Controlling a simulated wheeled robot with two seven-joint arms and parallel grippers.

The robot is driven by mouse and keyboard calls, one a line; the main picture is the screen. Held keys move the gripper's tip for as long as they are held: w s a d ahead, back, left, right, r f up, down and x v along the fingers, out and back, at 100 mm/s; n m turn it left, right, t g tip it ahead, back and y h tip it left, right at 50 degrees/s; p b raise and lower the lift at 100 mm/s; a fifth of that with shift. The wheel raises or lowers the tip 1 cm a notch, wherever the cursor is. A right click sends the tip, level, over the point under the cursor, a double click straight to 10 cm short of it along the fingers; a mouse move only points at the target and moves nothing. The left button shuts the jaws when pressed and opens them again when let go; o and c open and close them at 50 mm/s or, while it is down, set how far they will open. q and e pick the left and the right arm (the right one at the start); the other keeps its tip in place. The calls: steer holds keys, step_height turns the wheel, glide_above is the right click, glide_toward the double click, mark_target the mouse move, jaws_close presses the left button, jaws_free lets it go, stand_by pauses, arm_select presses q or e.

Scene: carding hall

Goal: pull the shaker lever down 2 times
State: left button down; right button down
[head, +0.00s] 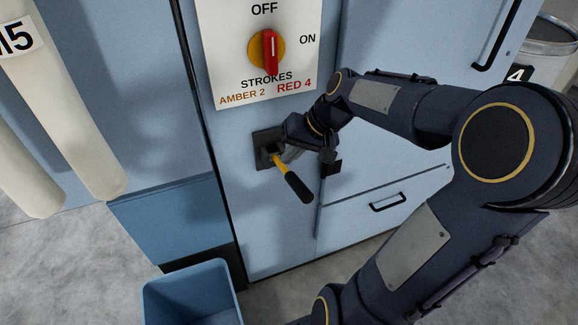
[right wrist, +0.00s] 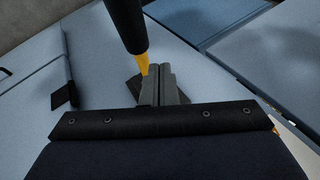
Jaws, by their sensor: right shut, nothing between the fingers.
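The shaker lever has a yellow shaft and a black handle (head: 293,185). It comes out of a dark plate (head: 264,143) on the blue cabinet front and slants down to the right in the head view. My right gripper (head: 290,153) is shut and empty, close beside the lever's shaft near the plate. In the right wrist view, its closed fingers (right wrist: 162,84) lie next to the yellow shaft, with the black handle (right wrist: 127,27) above them. I cannot tell whether they touch it. My left gripper is in neither view.
A white panel (head: 220,55) above the lever reads OFF, ON, STROKES, AMBER 2, RED 4. Its red knob (head: 269,52) stands upright, toward OFF. A blue bin (head: 187,282) stands on the floor below. A drawer handle (head: 388,202) is at the right, cream pipes (head: 75,130) at the left.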

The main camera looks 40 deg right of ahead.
steer(key=r+p, duration=0.1)
steer(key=w+r+p, duration=0.1)
steer(key=r, duration=0.1)
steer(key=r+p, duration=0.1)
steer(key=p, duration=0.1)
steer(key=shift+w+d+r, duration=0.25)
steer(key=shift+w+r, duration=0.05)
steer(key=shift+r, duration=0.05)
stand_by(0.4)
stand_by(0.4)
steer(key=s+a+f+n, duration=0.2)
steer(key=s+a+n, duration=0.2)
steer(key=s+a, duration=1)
steer(key=s, duration=0.2)
steer(key=shift+s+n+t, duration=0.3)
steer(key=shift+s+n, duration=0.05)
steer(key=shift+n, duration=0.05)
